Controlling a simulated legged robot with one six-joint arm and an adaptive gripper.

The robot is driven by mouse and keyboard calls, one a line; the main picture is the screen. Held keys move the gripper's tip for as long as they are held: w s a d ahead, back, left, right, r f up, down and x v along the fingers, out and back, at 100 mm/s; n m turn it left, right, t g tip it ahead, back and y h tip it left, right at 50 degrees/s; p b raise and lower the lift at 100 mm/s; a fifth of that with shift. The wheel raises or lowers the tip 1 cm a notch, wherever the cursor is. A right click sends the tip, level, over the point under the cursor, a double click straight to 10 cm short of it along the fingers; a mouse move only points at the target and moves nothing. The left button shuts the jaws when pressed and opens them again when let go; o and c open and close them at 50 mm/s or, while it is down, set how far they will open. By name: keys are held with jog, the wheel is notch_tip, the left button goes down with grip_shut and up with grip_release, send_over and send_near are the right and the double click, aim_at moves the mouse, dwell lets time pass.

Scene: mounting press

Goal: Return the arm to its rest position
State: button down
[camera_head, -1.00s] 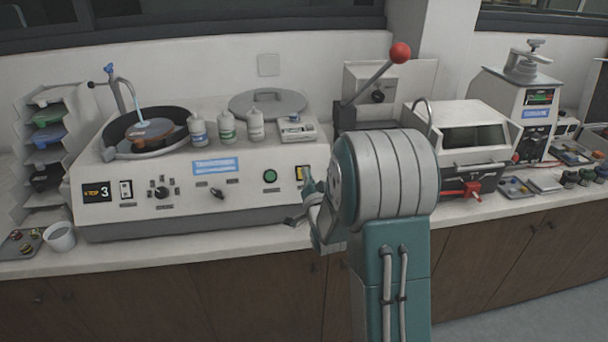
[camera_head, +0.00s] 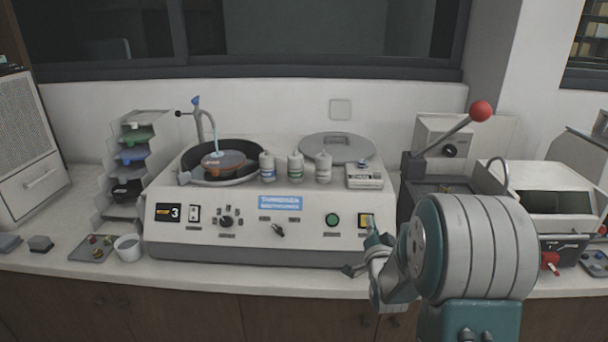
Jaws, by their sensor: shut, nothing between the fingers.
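My arm stands at the right of the head view, in front of the bench. Its large teal and grey ribbed joint (camera_head: 470,248) covers part of the equipment behind. My gripper (camera_head: 358,269) shows small and partly hidden at the left of that joint, in front of the right end of the polishing machine (camera_head: 300,228). It is shut, with nothing seen in it. Whether it touches the machine cannot be told. The rest of the arm runs out of the picture at the bottom.
The grinder's round basin (camera_head: 222,163), several bottles (camera_head: 295,167) and a round lid (camera_head: 338,149) are on the machine. A press with a red-knobbed lever (camera_head: 481,111) stands behind my arm. A cup (camera_head: 128,248) and a small tray (camera_head: 92,250) lie at left.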

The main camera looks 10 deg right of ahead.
jog(key=s+a+r+n+g+y, duration=0.2)
jog(key=s+a+r+n+g, duration=0.4)
jog(key=s+a, duration=0.3)
jog(key=s+a+n+g+y, duration=0.1)
jog(key=s+a+n+g, duration=0.1)
jog(key=s, duration=0.9)
jog(key=s+a+f+n+g+y, duration=0.1)
jog(key=s+a+g, duration=0.4)
jog(key=s, duration=0.6)
jog(key=shift+s+n+g, duration=0.3)
jog(key=shift+n+g, duration=0.1)
jog(key=shift+n, duration=0.3)
jog(key=shift+a, duration=0.1)
